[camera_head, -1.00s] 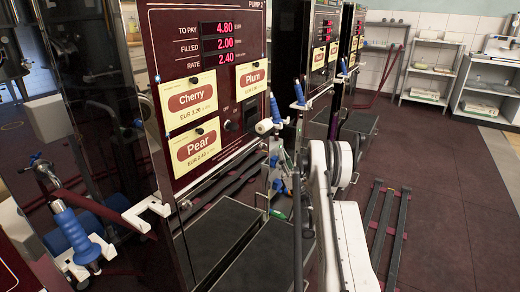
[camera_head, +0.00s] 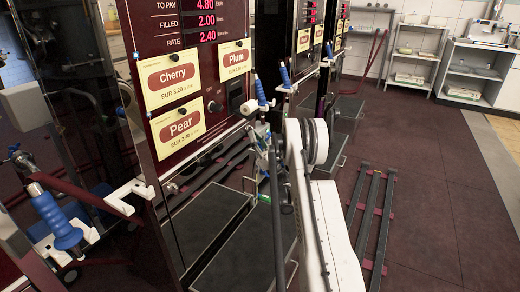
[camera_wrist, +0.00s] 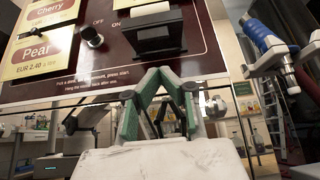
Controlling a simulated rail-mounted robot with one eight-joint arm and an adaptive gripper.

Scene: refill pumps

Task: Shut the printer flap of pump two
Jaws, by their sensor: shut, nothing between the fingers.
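Pump two's dark red panel (camera_head: 215,130) carries the Cherry, Plum and Pear cards. It also fills the top of the wrist view (camera_wrist: 220,62). There the black printer (camera_wrist: 152,36) juts from the panel, with white paper (camera_wrist: 152,12) showing at its top. A black plate slopes out below the paper; I cannot tell how far the flap stands open. My gripper (camera_wrist: 158,73) is shut and empty, its green-padded fingers meeting below the printer and apart from it in the picture. In the head view my gripper (camera_head: 263,146) is small, beside the panel's right edge and partly hidden.
A blue-handled nozzle (camera_wrist: 266,40) hangs at the right of the wrist view. Another blue nozzle (camera_head: 56,218) sits in a white holder at the left. A slatted floor rack (camera_head: 372,222) lies at the right. The floor beyond is open up to the shelves (camera_head: 412,58).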

